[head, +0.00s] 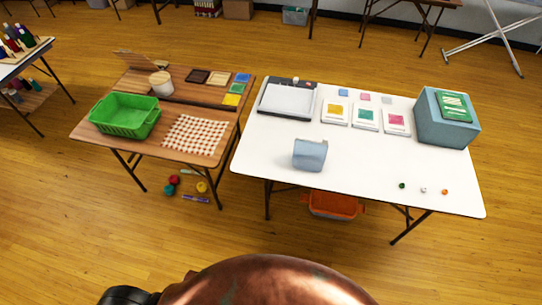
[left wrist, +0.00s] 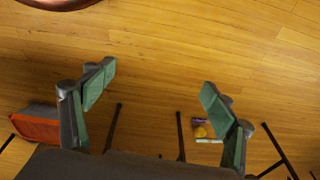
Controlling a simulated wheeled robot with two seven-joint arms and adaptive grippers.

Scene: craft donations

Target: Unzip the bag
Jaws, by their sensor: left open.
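A small light blue-grey pouch (head: 310,155), which looks like the bag, stands on the white table (head: 262,150), left of the middle and near the front. Its zip is too small to make out, so I cannot tell whether it is open or shut. My left gripper (left wrist: 158,96) shows only in the left wrist view. Its two green-padded fingers are wide apart with nothing between them, above the wooden floor and away from the bag. The bag is not in the left wrist view. My right gripper is in neither view.
The white table also holds a paper trimmer (head: 288,99), several coloured cards, a blue box (head: 446,118) and small beads. The area around the pouch is clear. A brown table (head: 150,149) with a green basket (head: 124,116) stands left. An orange bin (head: 334,205) sits underneath.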

